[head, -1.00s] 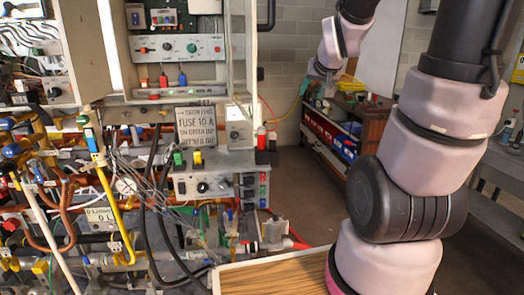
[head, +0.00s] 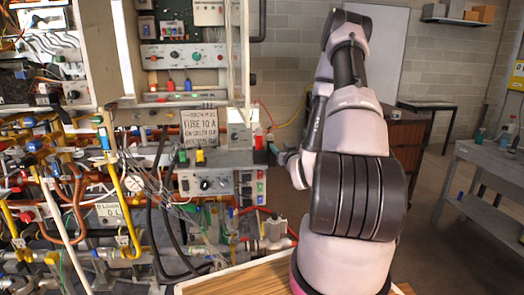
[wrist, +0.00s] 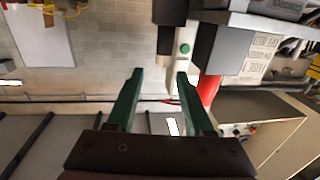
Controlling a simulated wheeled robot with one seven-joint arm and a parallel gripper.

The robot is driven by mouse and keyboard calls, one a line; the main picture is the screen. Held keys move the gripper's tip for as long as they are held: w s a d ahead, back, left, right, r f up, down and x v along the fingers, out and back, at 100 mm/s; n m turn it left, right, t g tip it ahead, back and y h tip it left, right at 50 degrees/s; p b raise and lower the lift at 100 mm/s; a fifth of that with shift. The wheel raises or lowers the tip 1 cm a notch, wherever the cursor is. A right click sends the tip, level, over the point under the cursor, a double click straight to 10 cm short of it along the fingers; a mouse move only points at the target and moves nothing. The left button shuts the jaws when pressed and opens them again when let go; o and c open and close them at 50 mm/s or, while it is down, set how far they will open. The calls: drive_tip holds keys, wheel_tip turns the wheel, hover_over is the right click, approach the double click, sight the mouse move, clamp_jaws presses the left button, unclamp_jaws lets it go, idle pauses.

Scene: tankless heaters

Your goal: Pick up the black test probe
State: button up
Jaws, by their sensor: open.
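In the head view a small black upright piece (head: 259,143), which looks like the black test probe, stands at the right end of the grey instrument box (head: 215,181). My gripper (head: 281,156) is small and partly hidden by my arm, just right of these pieces. In the wrist view my gripper (wrist: 158,76) has two green fingers spread apart with nothing held. Beyond the fingertips is a pale, dark-topped piece with a green button (wrist: 184,47); I cannot tell whether it is the probe.
A red cylinder (wrist: 208,90) is close to the right finger in the wrist view. Pipes, hoses and wires crowd the left and below the box. A wooden board (head: 240,276) lies in front. The floor (head: 435,215) at the right is open, with a grey bench (head: 490,163) beyond.

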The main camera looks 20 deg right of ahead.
sight(271, 140)
drive_tip(key=w, duration=1)
drive_tip(key=shift+w+d+f, duration=0.15)
drive_tip(key=shift+w+d, duration=0.15)
drive_tip(key=shift+d, duration=0.05)
clamp_jaws()
drive_tip(key=shift+r, duration=5)
